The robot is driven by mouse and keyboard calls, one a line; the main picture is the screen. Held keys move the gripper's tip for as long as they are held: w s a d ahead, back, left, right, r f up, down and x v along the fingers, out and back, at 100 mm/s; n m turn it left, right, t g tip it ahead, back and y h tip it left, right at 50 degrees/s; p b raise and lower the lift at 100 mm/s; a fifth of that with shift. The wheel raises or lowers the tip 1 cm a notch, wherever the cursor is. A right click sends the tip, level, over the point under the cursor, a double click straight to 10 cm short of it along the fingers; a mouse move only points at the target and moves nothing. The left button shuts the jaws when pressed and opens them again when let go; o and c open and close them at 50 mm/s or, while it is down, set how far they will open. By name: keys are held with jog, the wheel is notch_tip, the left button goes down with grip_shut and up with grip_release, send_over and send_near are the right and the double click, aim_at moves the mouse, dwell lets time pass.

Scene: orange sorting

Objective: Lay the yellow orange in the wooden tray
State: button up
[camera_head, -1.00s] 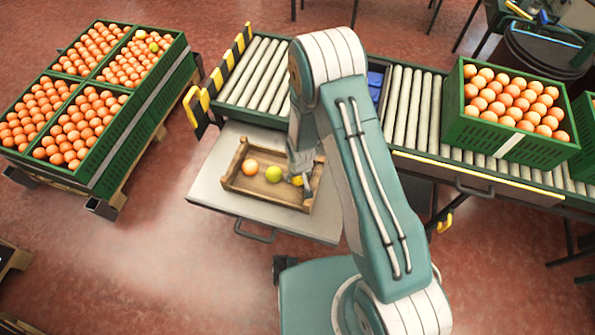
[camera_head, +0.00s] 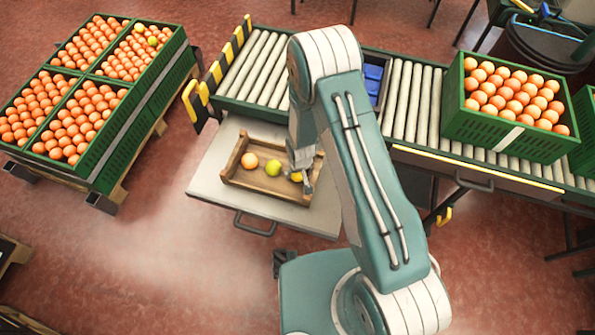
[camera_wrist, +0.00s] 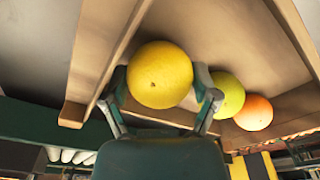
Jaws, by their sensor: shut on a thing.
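The yellow orange (camera_wrist: 160,75) sits between the two fingers of my gripper (camera_wrist: 162,98) in the wrist view, and the fingers are shut on it. In the head view the yellow orange (camera_head: 296,177) shows partly behind my gripper (camera_head: 302,178), at the right end of the wooden tray (camera_head: 262,190). It is within the tray's outline; whether it touches the tray floor I cannot tell. A yellow-green fruit (camera_head: 273,168) lies in the middle of the tray and an orange one (camera_head: 249,160) at the left.
The tray stands on a pale table (camera_head: 207,178) beside a roller conveyor (camera_head: 262,72). A green crate of oranges (camera_head: 490,135) stands on the conveyor at right. A blue object (camera_head: 373,78) lies behind my arm.

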jog(key=shift+f, duration=0.55)
dwell(0.4)
jog(key=o, duration=1)
jog(key=shift+r, duration=0.1)
jog(key=shift+r, duration=3.95)
